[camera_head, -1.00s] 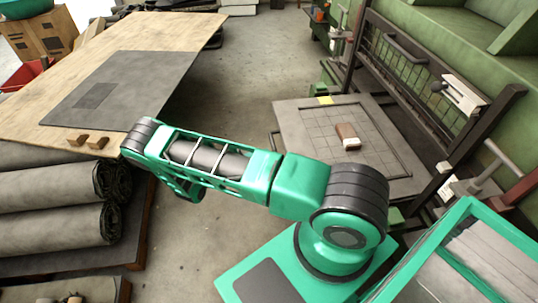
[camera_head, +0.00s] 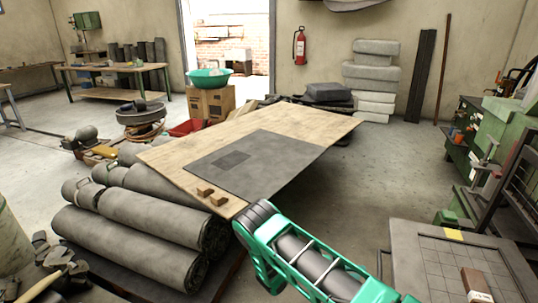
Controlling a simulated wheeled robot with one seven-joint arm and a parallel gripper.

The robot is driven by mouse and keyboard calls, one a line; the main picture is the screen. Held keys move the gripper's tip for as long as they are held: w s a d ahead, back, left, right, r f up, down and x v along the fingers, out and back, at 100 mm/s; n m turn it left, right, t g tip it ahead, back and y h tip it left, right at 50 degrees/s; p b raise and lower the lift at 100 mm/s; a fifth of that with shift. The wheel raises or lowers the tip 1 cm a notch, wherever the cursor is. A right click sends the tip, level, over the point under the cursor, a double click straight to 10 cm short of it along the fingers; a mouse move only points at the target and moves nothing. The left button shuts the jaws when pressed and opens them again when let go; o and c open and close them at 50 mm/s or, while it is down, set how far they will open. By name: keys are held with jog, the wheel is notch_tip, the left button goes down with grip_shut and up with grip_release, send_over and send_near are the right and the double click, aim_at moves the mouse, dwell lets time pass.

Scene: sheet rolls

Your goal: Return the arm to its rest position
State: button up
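My green arm (camera_head: 318,268) shows at the bottom of the head view, bent with its dark elbow joint near the front corner of the wooden table. My gripper is not in view; the far part of the arm is hidden or outside the frame.
A wooden table (camera_head: 305,125) holds a dark grey sheet (camera_head: 275,165) and two small brown blocks (camera_head: 205,190). Grey sheet rolls (camera_head: 150,240) lie stacked at left. A gridded plate (camera_head: 425,240) with a brown and white block (camera_head: 476,284) is at right. Open floor (camera_head: 375,165) lies between.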

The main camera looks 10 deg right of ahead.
jog(key=s+d+r+m+g+y, duration=0.1)
jog(key=s+d+r+m+y, duration=0.15)
jog(key=r, duration=0.65)
jog(key=s+d+r+m+g+y, duration=0.15)
jog(key=s+r+y, duration=0.25)
jog(key=r, duration=0.5)
jog(key=s+d+r+m+g+y, duration=0.1)
jog(key=s+d+r+y, duration=0.2)
jog(key=r, duration=0.6)
jog(key=s+a+r+t+y, duration=0.2)
jog(key=s+r, duration=0.4)
jog(key=s, duration=0.5)
jog(key=s+a+r+t+y, duration=0.2)
jog(key=s+a+r+y, duration=0.2)
jog(key=s+r, duration=0.3)
jog(key=shift+s+r+t, duration=0.25)
jog(key=shift+s+t, duration=0.1)
jog(key=shift+s, duration=2)
jog(key=shift+y, duration=0.25)
jog(key=shift+w+f, duration=0.25)
jog(key=shift+w, duration=0.4)
